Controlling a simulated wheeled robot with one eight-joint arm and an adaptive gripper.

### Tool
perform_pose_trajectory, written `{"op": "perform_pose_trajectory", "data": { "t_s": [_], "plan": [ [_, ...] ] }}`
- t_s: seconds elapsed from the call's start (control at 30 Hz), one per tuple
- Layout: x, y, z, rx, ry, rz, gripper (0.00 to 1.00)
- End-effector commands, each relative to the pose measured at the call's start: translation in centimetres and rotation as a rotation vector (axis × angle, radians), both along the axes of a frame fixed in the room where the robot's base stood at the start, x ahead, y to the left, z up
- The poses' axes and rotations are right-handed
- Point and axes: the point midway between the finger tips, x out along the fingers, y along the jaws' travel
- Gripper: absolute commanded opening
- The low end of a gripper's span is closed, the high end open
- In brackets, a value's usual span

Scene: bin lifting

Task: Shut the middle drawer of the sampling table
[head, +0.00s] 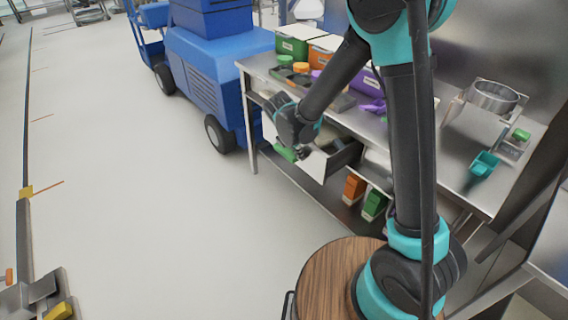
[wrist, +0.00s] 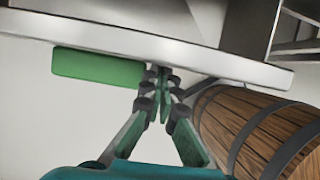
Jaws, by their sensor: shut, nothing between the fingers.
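The sampling table (head: 449,179) is a long metal bench on the right in the head view. Its middle drawer (head: 314,165) is pulled out, with a pale front, dark side and green handle (head: 285,154). My gripper (head: 303,152) is at the drawer's front, partly hiding it. In the wrist view, my gripper's fingers (wrist: 160,80) are shut and empty, with tips close to the pale drawer front (wrist: 120,38) beside the green handle (wrist: 98,67). I cannot tell whether they touch it.
Coloured bins (head: 293,42) and small containers stand on the tabletop. Orange and green boxes (head: 374,204) sit on the lower shelf. A blue vehicle (head: 208,75) is beyond the table. A wooden barrel (wrist: 262,128) is near my arm.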

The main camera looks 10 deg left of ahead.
Motion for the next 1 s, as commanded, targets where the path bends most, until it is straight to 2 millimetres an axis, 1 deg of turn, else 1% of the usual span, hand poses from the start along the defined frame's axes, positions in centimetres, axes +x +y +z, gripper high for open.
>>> {"op": "perform_pose_trajectory", "data": {
  "t_s": [0.03,0.2,0.3,0.5,0.7,0.83,1.0],
  "plan": [
    [1.2,-1.1,0.0,0.000,0.000,-0.007,0.00],
    [4.7,-4.1,0.0,0.000,0.000,-0.006,0.00],
    [6.6,-5.7,0.0,0.001,-0.001,-0.005,0.00],
    [9.7,-8.3,0.0,0.000,0.000,-0.004,0.00],
    [11.5,-9.8,0.0,0.000,0.000,-0.001,0.00],
    [12.2,-10.4,0.0,0.000,0.000,-0.001,0.00],
    [12.4,-10.6,0.0,0.000,0.000,0.000,0.00]
  ]
}}
